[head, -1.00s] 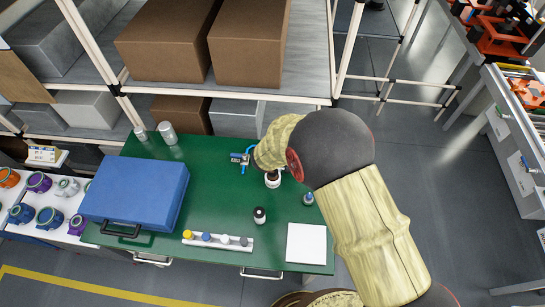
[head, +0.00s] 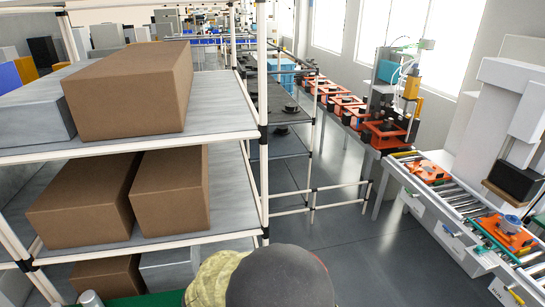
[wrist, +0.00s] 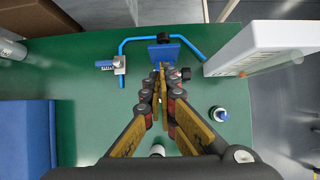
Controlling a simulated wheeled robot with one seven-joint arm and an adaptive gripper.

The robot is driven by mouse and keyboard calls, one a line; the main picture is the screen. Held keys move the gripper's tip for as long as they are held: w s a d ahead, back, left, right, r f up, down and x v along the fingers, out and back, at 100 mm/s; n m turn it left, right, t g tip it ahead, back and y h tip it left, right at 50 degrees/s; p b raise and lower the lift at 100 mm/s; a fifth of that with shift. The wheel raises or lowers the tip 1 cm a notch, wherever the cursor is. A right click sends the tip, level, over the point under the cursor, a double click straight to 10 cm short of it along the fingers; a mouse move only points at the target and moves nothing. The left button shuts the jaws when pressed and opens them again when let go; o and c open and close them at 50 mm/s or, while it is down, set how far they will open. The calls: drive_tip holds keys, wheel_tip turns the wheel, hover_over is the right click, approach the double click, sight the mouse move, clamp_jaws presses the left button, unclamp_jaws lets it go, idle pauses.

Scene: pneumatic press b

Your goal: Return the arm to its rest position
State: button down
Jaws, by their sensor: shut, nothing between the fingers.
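My gripper (wrist: 163,88) shows in the wrist view with its two fingers closed together and nothing between them. It is above the green tabletop (wrist: 75,80), and its tips point toward a small blue block (wrist: 164,53). I cannot tell whether the tips touch that block. In the head view only the dark rounded joint and yellowish cover of my arm (head: 280,277) show at the bottom edge. My gripper is out of that view.
In the wrist view, blue tubing (wrist: 124,50) with a metal valve (wrist: 119,65) lies around the block. A blue case (wrist: 30,140) is at left, a white box (wrist: 265,45) and a small bottle (wrist: 218,113) at right. The head view shows a shelf (head: 215,128) and a roller conveyor (head: 462,208).

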drive_tip(key=s+d+r+n+b, duration=0.3)
drive_tip(key=s+d+n+b, duration=0.3)
drive_tip(key=d+n, duration=0.5)
drive_tip(key=s+d+r+n+h+b, duration=0.1)
drive_tip(key=s+d+r+n+b, duration=0.3)
drive_tip(key=s+d+n+b, duration=0.3)
drive_tip(key=s+d+r+n+b, duration=0.3)
drive_tip(key=s+d+n+b, duration=0.4)
drive_tip(key=d+n, duration=0.7)
drive_tip(key=s+d, duration=0.1)
drive_tip(key=d, duration=1)
drive_tip(key=shift+s+r+n+g+h, duration=0.25)
drive_tip(key=shift+s+n+g+h, duration=0.05)
drive_tip(key=shift+s+n+h, duration=0.1)
drive_tip(key=shift+d, duration=0.1)
